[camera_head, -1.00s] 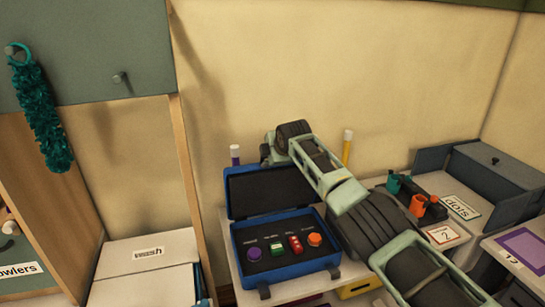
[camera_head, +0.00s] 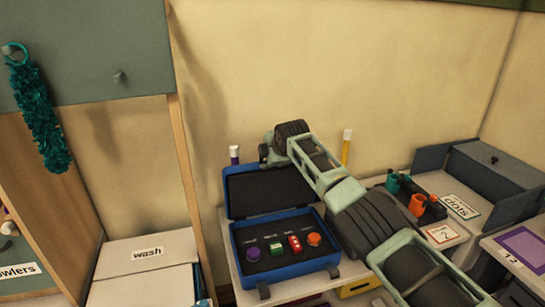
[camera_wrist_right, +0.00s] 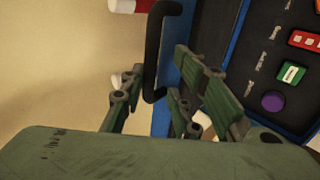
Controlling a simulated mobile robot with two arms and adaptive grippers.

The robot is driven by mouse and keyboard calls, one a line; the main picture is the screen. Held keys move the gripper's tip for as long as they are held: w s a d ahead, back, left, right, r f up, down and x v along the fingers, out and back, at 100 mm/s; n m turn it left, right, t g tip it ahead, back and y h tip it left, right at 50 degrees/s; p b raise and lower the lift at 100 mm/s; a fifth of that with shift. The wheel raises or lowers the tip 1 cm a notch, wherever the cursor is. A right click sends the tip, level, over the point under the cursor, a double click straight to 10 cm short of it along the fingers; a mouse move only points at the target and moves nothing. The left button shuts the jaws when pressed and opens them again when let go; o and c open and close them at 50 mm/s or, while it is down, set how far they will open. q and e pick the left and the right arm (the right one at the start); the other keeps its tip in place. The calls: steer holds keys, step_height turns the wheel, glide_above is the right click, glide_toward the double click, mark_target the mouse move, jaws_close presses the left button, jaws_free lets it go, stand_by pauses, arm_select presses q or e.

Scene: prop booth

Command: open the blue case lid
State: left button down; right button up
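The blue case (camera_head: 285,278) stands on a table with its lid (camera_head: 228,190) raised, roughly upright near the wall, dark lining facing out. Its panel holds a purple knob (camera_head: 253,254), a green switch (camera_head: 276,249), a red switch (camera_head: 295,244) and an orange knob (camera_head: 314,239). My right gripper (camera_head: 266,152) is just above the lid's top edge, fingers partly hidden by the wrist. In the right wrist view its fingers (camera_wrist_right: 155,95) are apart, with a black curved bar (camera_wrist_right: 153,50) and blue lid edge beyond; contact is unclear. My left gripper is out of view.
A grey box (camera_head: 490,180), orange cup (camera_head: 418,205) and cards are at right. A white "wash" box (camera_head: 140,270) is at left. My right arm spans the table's middle.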

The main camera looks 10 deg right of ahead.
steer(key=v, duration=1.2)
steer(key=shift+c, duration=0.2)
